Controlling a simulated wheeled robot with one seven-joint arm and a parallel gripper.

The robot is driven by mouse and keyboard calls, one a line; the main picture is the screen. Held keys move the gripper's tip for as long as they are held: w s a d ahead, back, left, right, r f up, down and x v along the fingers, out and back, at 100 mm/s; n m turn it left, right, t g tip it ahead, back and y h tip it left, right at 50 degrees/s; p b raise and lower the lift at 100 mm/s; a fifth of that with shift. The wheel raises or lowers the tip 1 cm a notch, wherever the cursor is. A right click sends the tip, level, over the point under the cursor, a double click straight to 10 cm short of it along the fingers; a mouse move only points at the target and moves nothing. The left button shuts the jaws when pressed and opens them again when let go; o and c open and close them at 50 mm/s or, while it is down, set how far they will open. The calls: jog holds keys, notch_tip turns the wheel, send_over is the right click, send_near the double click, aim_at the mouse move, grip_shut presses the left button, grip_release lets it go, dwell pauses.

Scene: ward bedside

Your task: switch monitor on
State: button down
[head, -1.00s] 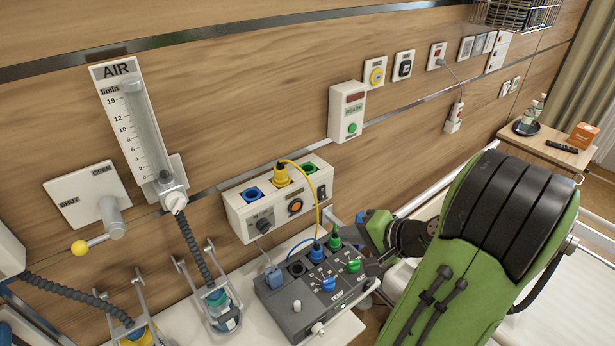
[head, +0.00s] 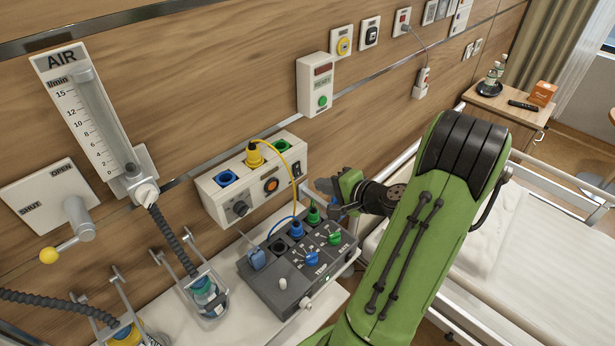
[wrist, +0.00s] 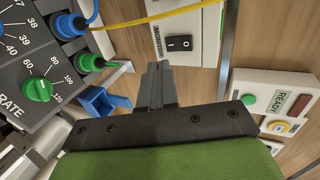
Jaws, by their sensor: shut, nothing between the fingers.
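A white wall box (head: 212,202) carries blue, yellow and green sockets, a dark knob, an orange button and a black rocker switch (head: 297,170). A grey unit (head: 262,287) with TEMP and RATE knobs stands below the box. My gripper (head: 325,187) is shut and empty, to the right of the wall box. In the wrist view its fingertips (wrist: 158,68) point at the box's face, just below the rocker, apparently without touching it.
A blue holder (wrist: 100,103) sits close beside my fingers. A wall panel with a green button (head: 322,101) is above right. A bed (head: 480,265) lies to the right, an AIR flowmeter (head: 88,110) to the left.

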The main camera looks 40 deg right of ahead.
aim_at(298, 170)
jog(key=x, duration=0.4)
jog(key=r+x, duration=0.1)
jog(key=x, duration=0.1)
jog(key=shift+w+r+p, duration=0.1)
jog(key=shift+w+p, duration=0.1)
jog(key=shift+p, duration=0.15)
jog(key=shift+w+r+p, duration=0.2)
jog(key=shift+r+p, duration=0.25)
jog(key=shift+r, duration=0.3)
jog(key=shift+s+f, duration=0.1)
